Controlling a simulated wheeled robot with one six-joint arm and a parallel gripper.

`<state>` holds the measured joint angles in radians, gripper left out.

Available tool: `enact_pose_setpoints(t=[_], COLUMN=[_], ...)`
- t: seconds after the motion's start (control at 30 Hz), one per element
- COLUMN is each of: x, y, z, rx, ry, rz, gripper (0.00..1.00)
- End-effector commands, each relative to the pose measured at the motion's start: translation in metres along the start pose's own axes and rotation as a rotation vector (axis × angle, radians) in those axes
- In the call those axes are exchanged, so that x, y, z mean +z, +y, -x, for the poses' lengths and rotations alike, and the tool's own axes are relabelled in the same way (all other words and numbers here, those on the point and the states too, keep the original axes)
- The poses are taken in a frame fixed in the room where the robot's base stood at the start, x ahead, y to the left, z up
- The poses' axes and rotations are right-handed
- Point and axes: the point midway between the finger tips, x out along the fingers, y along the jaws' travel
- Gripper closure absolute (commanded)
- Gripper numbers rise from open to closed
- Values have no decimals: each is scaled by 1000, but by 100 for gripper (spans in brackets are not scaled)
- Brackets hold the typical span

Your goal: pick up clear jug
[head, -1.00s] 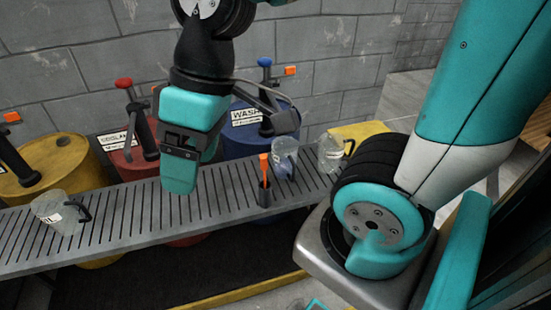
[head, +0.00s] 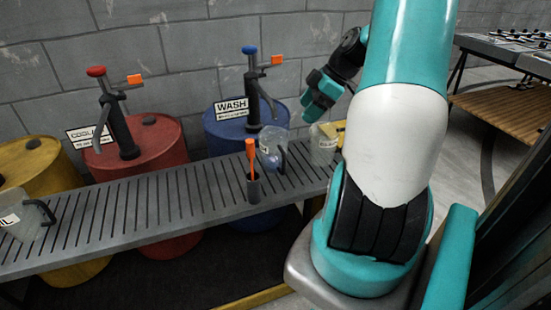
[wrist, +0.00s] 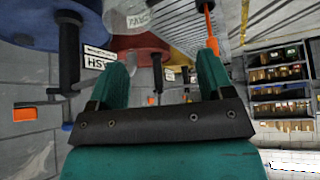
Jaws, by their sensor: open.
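Three see-through jugs with dark handles stand on the slatted grey bench. One jug (head: 273,147) is in front of the blue drum and looks bluish. A paler jug (head: 322,146) stands to its right, partly cut off by my arm. A third jug (head: 20,216), with a partly readable label, is at the left edge. My gripper (head: 305,112) is above and behind the two right-hand jugs, apart from them. In the wrist view my open gripper (wrist: 163,72) has nothing between its fingers. A labelled clear jug (wrist: 128,14) shows at the top, beyond the fingers.
An orange-handled tool stands in a dark holder (head: 253,188) beside the bluish jug. Behind the bench (head: 130,212) are yellow (head: 40,160), red (head: 155,150) and blue (head: 225,135) drums, with upright pumps on the red and blue ones. The wall is close behind.

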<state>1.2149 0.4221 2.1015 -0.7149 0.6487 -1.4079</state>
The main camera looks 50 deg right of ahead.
Motion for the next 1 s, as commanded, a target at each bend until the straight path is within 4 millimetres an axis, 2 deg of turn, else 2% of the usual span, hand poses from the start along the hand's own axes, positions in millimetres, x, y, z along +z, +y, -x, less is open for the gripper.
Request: enact_pose_setpoints(t=[0.2, 0.4, 0.67, 0.9, 1.0], x=[-1, -1, -1, -1, -1], y=[-1, -1, 1, 7, 7], z=[-53, -90, -110, -146, -153], rx=[-8, -6, -5, -6, -3], ry=[0, -1, -2, -1, -2], rz=[0, 0, -1, -1, -1], gripper=[26, 26, 26, 26, 26])
